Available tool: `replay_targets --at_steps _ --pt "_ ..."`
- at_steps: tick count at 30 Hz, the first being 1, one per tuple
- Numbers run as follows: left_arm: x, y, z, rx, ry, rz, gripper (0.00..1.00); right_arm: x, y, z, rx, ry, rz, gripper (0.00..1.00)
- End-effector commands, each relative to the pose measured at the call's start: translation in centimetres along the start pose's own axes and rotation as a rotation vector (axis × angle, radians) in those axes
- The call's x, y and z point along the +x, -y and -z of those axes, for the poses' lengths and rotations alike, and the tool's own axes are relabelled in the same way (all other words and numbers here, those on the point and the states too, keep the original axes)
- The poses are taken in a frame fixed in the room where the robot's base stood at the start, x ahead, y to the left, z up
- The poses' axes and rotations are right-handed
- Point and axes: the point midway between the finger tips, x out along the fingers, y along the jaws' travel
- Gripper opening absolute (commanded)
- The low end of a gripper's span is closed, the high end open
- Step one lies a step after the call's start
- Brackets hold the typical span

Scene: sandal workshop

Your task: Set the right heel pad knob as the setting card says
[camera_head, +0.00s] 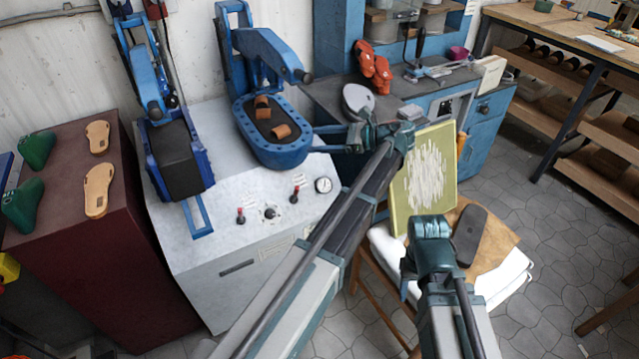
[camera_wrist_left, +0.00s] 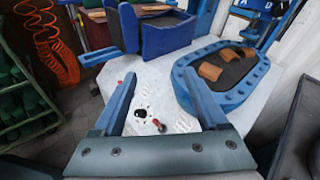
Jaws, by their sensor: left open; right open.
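A white machine cabinet (camera_head: 250,200) carries a black round knob (camera_head: 270,212) on a white dial on its sloping panel. A red-tipped lever (camera_head: 240,216) stands on each side of it. In the left wrist view the knob (camera_wrist_left: 140,112) lies between the fingers, with a red lever near it. I cannot tell which heel pad the knob serves. My left gripper (camera_head: 328,139) is open and empty, above the panel by the oval blue press (camera_head: 272,150). My right gripper (camera_head: 430,245) appears open over the chair; its fingertips are hard to make out. No setting card is readable.
A second blue press with a black pad (camera_head: 175,155) stands left. A yellow-edged board (camera_head: 430,170) and a dark sole (camera_head: 469,235) rest on the chair. A maroon cabinet (camera_head: 90,240) stands left.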

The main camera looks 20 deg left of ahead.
Motion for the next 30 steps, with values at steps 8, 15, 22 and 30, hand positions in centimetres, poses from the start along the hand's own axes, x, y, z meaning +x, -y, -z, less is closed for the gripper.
replay_targets --at_steps 8,15,22,30 --pt "0.3 -2.9 4.4 -0.076 -0.103 0.003 0.76 2.7 0.2 0.1 0.0 0.0 0.0 0.5" --pt "0.2 -4.5 6.7 -0.125 -0.168 -0.003 0.76 3.9 0.4 0.2 0.0 0.0 0.0 0.5" --pt "0.1 -5.0 7.5 -0.144 -0.192 -0.005 0.76 4.2 0.4 0.2 0.0 0.0 0.0 0.5" --pt "0.1 -5.0 7.5 -0.145 -0.194 -0.006 0.76 4.1 0.4 0.2 0.0 0.0 0.0 0.5"
